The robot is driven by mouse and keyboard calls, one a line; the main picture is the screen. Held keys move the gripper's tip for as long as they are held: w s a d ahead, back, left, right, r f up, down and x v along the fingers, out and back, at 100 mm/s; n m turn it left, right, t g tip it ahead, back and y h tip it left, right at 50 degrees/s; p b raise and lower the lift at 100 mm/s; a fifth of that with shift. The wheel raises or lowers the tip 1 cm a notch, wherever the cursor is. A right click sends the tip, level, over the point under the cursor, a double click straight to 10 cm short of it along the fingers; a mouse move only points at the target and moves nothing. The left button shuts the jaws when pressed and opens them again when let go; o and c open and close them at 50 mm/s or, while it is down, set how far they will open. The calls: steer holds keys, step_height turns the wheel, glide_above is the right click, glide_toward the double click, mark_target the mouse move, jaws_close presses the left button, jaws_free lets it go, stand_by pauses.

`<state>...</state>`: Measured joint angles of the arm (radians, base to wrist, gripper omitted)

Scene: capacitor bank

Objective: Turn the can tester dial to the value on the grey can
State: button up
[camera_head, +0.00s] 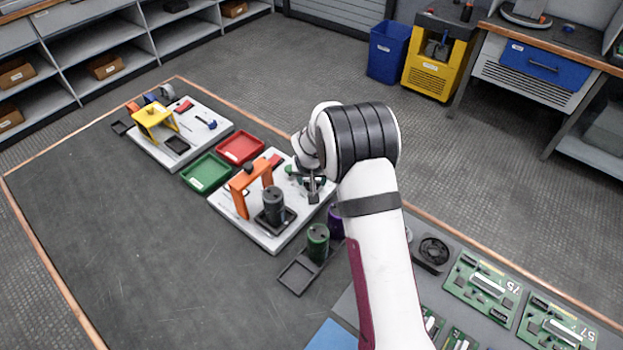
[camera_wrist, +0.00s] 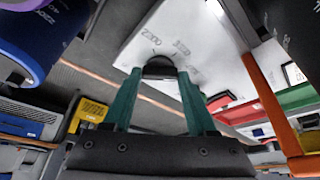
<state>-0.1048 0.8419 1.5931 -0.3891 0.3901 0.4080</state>
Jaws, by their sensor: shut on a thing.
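The can tester is a white board (camera_head: 262,238) with an orange arch (camera_head: 242,184). The grey can (camera_head: 274,207) stands upright on a dark square seat on the board; I cannot read its value. My gripper (camera_head: 311,193) is over the right part of the board. In the wrist view its green fingers (camera_wrist: 161,75) are either side of the dark dial knob (camera_wrist: 159,68), shut on it. Printed numbers ring the knob, small and skewed; the knob's pointer is not clear. In the head view my arm and gripper hide the dial.
A green can (camera_head: 318,243) and a purple can (camera_head: 335,222) stand in a dark rack by the board's near side. Red (camera_head: 241,148) and green (camera_head: 206,172) trays lie behind left. A second board with a yellow frame (camera_head: 154,119) is farther back. The mat's left side is clear.

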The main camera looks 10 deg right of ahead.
steer(key=n+y, duration=0.1)
steer(key=n, duration=0.1)
steer(key=n+y, duration=0.1)
steer(key=n, duration=0.2)
steer(key=shift+d, duration=0.2)
steer(key=n, duration=0.2)
steer(key=n+g+y, duration=0.1)
steer(key=n, duration=0.2)
steer(key=shift+w+d+y, duration=0.1)
steer(key=shift+d+y, duration=0.05)
steer(key=shift+y, duration=0.15)
steer(key=shift+n, duration=0.3)
steer(key=o, duration=1.4)
steer(key=shift+c, duration=0.2)
steer(key=v, duration=1.5)
steer(key=shift+d+r, duration=0.25)
steer(key=shift+r, duration=0.15)
